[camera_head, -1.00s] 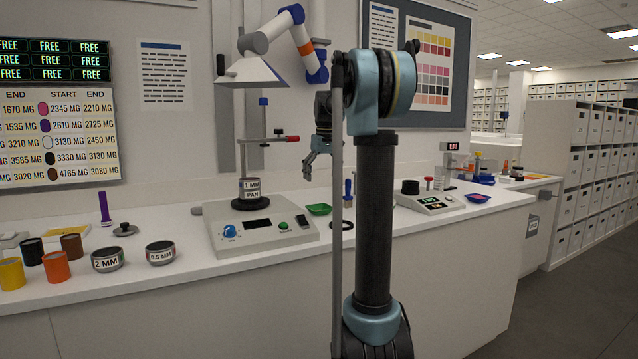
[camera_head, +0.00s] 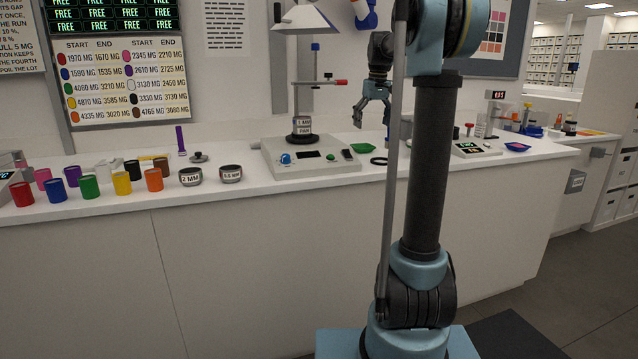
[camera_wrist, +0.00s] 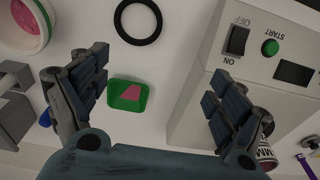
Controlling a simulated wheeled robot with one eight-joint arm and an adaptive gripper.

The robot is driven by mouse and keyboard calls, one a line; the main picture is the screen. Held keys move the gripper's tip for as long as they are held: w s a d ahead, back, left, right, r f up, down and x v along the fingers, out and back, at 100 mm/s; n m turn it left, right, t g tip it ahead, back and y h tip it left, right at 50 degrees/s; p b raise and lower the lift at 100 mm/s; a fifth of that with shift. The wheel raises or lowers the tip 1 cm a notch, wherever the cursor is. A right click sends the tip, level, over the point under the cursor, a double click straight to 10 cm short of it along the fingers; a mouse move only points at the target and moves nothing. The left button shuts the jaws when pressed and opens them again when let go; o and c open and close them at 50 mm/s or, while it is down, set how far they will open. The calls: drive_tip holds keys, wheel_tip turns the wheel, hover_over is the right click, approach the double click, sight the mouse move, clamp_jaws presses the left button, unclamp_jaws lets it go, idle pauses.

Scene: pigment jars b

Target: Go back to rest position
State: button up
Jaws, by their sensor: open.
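My gripper (camera_head: 375,101) is open and empty. In the head view it hangs above the counter (camera_head: 200,212), right of the sieve shaker (camera_head: 318,164). In the wrist view the two fingers of my gripper (camera_wrist: 160,95) are spread wide. Between them, lower down on the counter, lies a green tray (camera_wrist: 128,96) with pink powder in it. The green tray also shows in the head view (camera_head: 364,145), below my gripper and apart from it. My arm hides part of the counter behind it.
A black ring (camera_head: 379,161) lies beside the shaker. Several coloured jars, among them an orange one (camera_head: 154,180), and two sieves (camera_head: 190,176) stand on the left. Air above the counter's left side is free.

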drive_tip(key=s+f+m, duration=0.1)
drive_tip(key=s+f, duration=0.4)
drive_tip(key=s, duration=0.8)
drive_tip(key=s+f+m, duration=0.1)
drive_tip(key=s+f, duration=0.5)
drive_tip(key=s, duration=0.6)
drive_tip(key=s+f+m, duration=0.1)
drive_tip(key=s+f, duration=1.7)
drive_tip(key=shift+a+f+t, duration=0.15)
drive_tip(key=shift+a+t, duration=0.1)
drive_tip(key=shift+t, duration=0.15)
drive_tip(key=shift+w+f, duration=0.2)
drive_tip(key=shift+w, duration=0.2)
